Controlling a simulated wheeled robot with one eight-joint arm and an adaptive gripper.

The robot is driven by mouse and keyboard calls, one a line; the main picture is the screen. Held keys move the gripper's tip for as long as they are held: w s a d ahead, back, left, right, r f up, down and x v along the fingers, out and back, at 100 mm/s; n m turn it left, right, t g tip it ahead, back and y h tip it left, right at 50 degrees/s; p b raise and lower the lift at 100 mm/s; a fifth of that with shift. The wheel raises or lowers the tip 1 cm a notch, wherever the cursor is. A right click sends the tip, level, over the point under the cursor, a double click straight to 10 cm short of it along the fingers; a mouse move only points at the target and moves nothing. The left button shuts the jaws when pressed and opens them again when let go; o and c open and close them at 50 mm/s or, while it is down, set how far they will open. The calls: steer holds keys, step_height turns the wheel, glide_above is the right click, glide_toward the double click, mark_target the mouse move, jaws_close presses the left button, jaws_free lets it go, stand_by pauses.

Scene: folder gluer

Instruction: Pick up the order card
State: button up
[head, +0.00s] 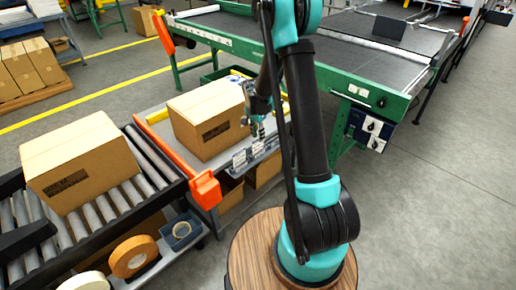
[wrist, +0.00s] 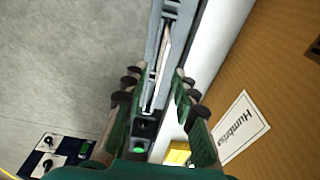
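Small white printed cards (head: 239,159) stand upright in a narrow grey holder (head: 265,152) at the edge of the bench, beside a cardboard box. I cannot tell which one is the order card. In the wrist view a thin white card edge (wrist: 163,62) shows in the slot of the grey holder (wrist: 171,8). My gripper (head: 257,128) is just above the holder, pointing down. In the wrist view my gripper (wrist: 156,82) is open, with its green fingers on either side of the holder's line. Nothing is visibly gripped; contact with the card cannot be told.
The cardboard box (head: 208,118) stands close beside the holder; its white label (wrist: 241,128) shows in the wrist view. An orange guard (head: 205,188) is at the bench corner. A roller conveyor with another box (head: 80,165) is at left. The green-framed machine (head: 345,75) is behind.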

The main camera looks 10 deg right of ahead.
mark_target(258, 141)
steer(key=shift+w+f, duration=0.1)
steer(key=shift+f, duration=1.9)
jaws_close()
